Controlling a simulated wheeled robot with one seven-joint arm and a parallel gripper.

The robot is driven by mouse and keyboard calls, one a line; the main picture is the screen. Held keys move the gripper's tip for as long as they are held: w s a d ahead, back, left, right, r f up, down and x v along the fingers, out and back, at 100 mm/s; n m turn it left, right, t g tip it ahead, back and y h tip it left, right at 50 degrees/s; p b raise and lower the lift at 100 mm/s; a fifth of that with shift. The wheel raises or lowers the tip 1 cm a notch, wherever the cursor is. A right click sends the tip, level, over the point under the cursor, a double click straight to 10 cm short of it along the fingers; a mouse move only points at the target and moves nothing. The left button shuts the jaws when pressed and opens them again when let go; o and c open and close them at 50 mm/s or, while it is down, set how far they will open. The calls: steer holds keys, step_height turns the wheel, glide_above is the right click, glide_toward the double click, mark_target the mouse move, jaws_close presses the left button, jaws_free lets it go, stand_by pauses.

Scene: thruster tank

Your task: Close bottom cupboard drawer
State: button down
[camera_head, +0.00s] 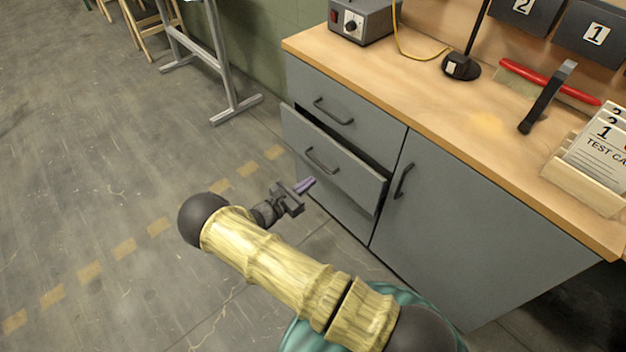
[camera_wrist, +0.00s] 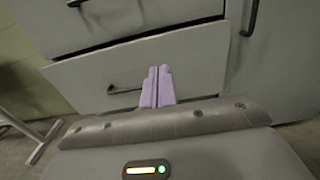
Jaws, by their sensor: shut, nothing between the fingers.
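The grey cupboard (camera_head: 480,225) stands under a wooden worktop. Its lower drawer (camera_head: 350,178) is partly pulled out, with a dark gap along its top and right edges; what is inside cannot be seen. The drawer's dark bar handle (camera_head: 321,161) is on its front. My gripper (camera_head: 305,185) is in front of the drawer's lower left part, with its purple fingers shut and empty. In the wrist view the fingers (camera_wrist: 157,87) point at the drawer front (camera_wrist: 195,60), just right of the handle (camera_wrist: 122,90). Whether they touch it cannot be told.
The upper drawer (camera_head: 305,85) is shut above, and a cupboard door (camera_head: 470,220) is shut on the right. A grey metal stand (camera_head: 215,65) is on the floor at the back left.

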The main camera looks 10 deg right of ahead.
steer(key=c, duration=1.9)
jaws_free()
steer(key=shift+w+d, duration=0.1)
steer(key=shift+d, duration=0.05)
steer(key=s+d+r+m+g+y, duration=0.5)
steer(key=s+d+r+m+g, duration=0.4)
steer(key=m+g, duration=0.25)
steer(key=shift+s+d+r+m+t+y, duration=0.1)
steer(key=shift+s+r+m+t+y, duration=0.5)
steer(key=shift+s+r+m+y, duration=1.4)
steer(key=shift+s+d+r+m+t+y, duration=0.1)
steer(key=shift+s+r+m+t+y, duration=0.8)
steer(key=shift+s+r+m, duration=1.8)
steer(key=shift+s+r+m+t+y, duration=0.25)
steer(key=shift+s+r+m+y, duration=1.8)
steer(key=shift+r, duration=0.6)
steer(key=shift+w, duration=0.1)
